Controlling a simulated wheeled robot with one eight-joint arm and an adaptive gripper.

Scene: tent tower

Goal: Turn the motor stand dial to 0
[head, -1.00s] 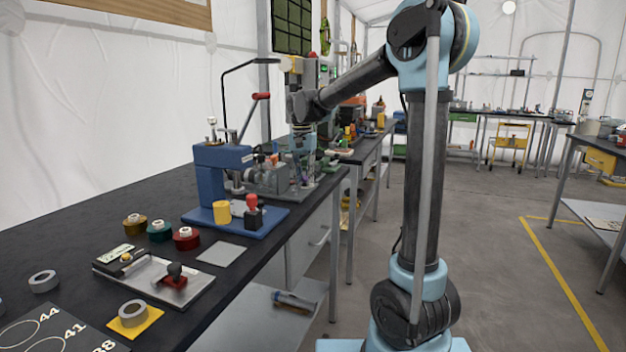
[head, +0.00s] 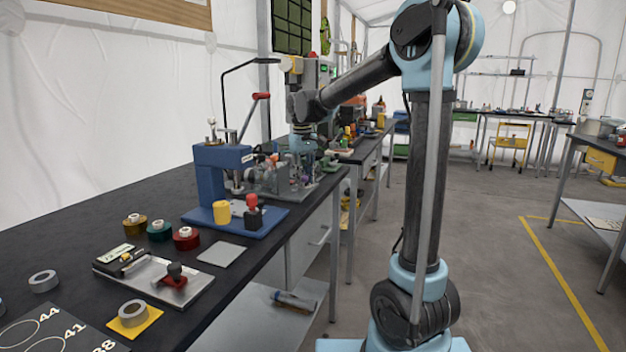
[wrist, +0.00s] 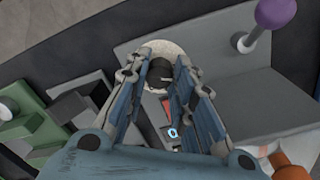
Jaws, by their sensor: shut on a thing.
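The motor stand (head: 292,188) is a grey metal fixture at the far end of the near bench in the head view. In the wrist view its dial (wrist: 160,72) is a dark round knob on a pale round plate. My gripper (wrist: 161,75) points down at the stand, with its two blue-grey fingers on either side of the knob, shut on it. A red mark and a small blue-white mark show between the fingers. The dial's number scale cannot be read. In the head view my gripper (head: 302,150) is small and partly merges with the fixtures.
A purple ball-ended lever (wrist: 275,12) rises right of the dial in the wrist view, and an orange handle (wrist: 290,160) is lower right. Green parts (wrist: 35,135) lie at left. A blue press (head: 222,180) stands nearer on the bench.

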